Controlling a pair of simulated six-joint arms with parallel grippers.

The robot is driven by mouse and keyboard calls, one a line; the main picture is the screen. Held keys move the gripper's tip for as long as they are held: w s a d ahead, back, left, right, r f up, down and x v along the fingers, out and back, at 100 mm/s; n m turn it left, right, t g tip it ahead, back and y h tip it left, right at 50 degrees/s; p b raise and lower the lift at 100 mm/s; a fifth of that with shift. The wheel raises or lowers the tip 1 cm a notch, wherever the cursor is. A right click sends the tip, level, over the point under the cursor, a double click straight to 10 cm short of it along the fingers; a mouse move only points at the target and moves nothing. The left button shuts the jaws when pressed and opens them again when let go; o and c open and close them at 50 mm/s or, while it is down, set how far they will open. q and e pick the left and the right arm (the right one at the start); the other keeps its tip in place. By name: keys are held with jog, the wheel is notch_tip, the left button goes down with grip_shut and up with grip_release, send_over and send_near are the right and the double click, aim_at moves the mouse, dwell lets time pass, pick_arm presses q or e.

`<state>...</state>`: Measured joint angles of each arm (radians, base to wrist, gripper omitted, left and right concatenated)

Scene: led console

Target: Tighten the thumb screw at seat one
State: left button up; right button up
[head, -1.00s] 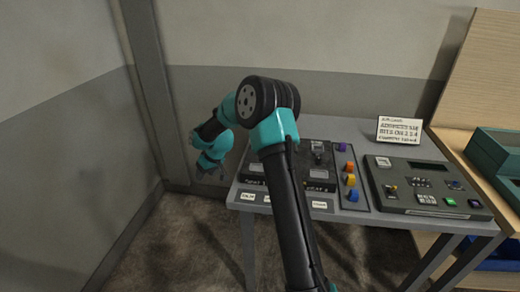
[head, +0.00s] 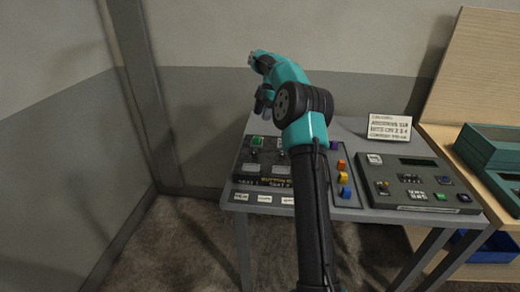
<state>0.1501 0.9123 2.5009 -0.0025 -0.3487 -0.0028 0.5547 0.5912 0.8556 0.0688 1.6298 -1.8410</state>
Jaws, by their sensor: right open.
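The black console panel (head: 249,180) sits on the grey table, with faint seat labels along its front edge. A small green piece (head: 257,141) shows at its back left. The thumb screw at seat one is too small to make out. My right arm crosses the panel's right part and hides some of it. My right gripper (head: 262,104) is small and dark at the end of the bent arm, over the back left of the table, apart from the panel. It is open, and I see nothing held in it. My left gripper is out of view.
Purple, orange, yellow and blue pieces (head: 343,178) stand in a column right of the panel. A grey control box (head: 413,200) with a display is farther right. A printed card (head: 389,127) stands behind. Teal bins (head: 490,150) are on the wooden bench at right.

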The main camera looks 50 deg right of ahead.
aim_at(254, 152)
jog(key=shift+s+d+r+n, duration=0.7)
jog(key=shift+s+d+r, duration=0.05)
jog(key=shift+s+r, duration=0.25)
jog(key=shift+f, duration=0.1)
jog(key=x, duration=1.7)
jog(key=shift+a, duration=0.25)
jog(key=shift+c, duration=0.4)
jog(key=c, duration=0.9)
